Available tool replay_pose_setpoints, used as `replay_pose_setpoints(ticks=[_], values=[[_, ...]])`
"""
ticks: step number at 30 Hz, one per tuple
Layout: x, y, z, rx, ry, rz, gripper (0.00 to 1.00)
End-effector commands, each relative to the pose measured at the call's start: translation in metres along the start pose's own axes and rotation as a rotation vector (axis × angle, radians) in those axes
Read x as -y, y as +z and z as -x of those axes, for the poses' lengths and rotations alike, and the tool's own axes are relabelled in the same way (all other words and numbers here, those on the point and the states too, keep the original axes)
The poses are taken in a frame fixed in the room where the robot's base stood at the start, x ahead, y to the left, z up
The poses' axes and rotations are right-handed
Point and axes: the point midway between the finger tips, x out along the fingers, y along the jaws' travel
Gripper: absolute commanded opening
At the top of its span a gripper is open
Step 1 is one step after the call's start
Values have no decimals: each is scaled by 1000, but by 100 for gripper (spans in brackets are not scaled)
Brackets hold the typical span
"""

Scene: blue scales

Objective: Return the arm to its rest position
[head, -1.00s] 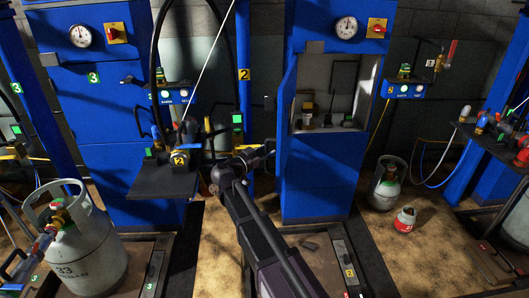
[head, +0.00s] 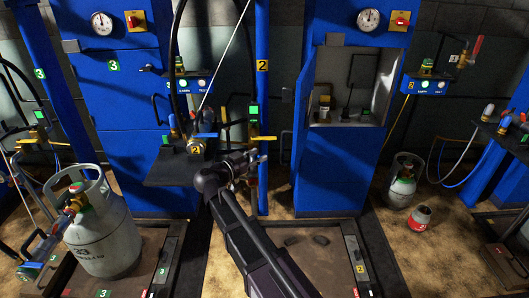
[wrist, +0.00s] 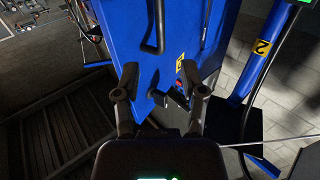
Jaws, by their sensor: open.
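My arm reaches up from the bottom of the head view, and my gripper (head: 258,158) is at its far end, in front of the blue scales. In the wrist view my gripper (wrist: 160,98) shows two dark fingers spread apart with nothing between them. Beyond the fingers is a blue cabinet (wrist: 200,30) with a dark handle. In the head view the gripper is close to the black shelf (head: 165,176) with its valve fittings; I cannot tell whether it touches anything.
A large grey gas cylinder (head: 105,240) stands on the left scale. An open blue cabinet (head: 325,185) is right of my gripper. A smaller grey cylinder (head: 402,185) and a small red-and-white canister (head: 421,217) stand on the floor at right. Hoses hang above the shelf.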

Motion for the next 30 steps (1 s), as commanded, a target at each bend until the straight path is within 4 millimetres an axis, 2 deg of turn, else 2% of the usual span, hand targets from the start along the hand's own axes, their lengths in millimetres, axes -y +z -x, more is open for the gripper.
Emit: replay_pose_setpoints(ticks=[6, 17, 23, 30], values=[[0, 0, 8, 0, 1, 0, 54], [0, 0, 8, -1, 0, 0, 54], [3, -6, 0, -31, -47, -25, 54], [16, -25, -20, -122, -228, -98, 54]])
